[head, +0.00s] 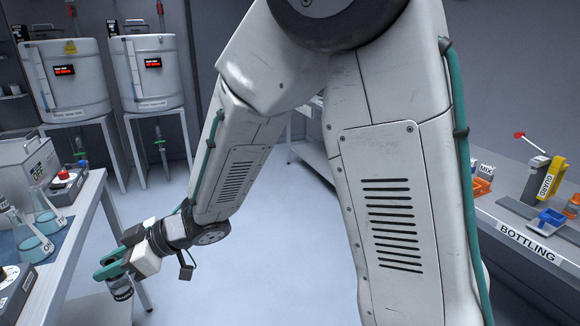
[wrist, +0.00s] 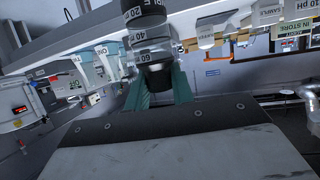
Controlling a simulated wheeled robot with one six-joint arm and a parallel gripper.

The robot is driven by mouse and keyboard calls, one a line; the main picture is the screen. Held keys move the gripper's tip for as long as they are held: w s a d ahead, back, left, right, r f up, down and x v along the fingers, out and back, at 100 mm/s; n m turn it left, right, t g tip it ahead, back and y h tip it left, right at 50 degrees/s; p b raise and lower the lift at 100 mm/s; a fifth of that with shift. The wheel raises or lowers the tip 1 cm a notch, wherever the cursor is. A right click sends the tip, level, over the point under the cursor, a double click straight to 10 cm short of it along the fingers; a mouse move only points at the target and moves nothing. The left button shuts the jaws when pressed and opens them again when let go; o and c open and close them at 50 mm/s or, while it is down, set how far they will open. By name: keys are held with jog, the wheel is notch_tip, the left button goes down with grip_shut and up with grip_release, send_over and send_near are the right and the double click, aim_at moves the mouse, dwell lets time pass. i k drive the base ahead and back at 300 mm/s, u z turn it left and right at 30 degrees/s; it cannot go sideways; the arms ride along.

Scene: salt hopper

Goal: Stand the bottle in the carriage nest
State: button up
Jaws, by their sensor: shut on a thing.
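My gripper (head: 108,268) has green fingers and is low at the left in the head view, beside the left bench. It is shut on a small bottle (head: 121,286), which hangs below the fingers. In the wrist view the green fingers (wrist: 162,90) close around the bottle (wrist: 150,35), which shows a dark end and bands marked 20, 40 and 60. The bottling bench (head: 527,243) is at the far right of the head view, well apart from my gripper. A blue part (head: 546,221) sits on it beside a yellow guard (head: 551,178); I cannot tell which part is the carriage nest.
The left bench (head: 75,240) holds flasks (head: 34,240) and a box with a red button (head: 63,175). Two white tanks (head: 150,75) stand on legs at the back. Floor between is clear.

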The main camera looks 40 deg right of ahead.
aim_at(551, 220)
jog(key=i, duration=1.6)
jog(key=z, duration=4.4)
jog(key=i, duration=0.5)
jog(key=z, duration=0.05)
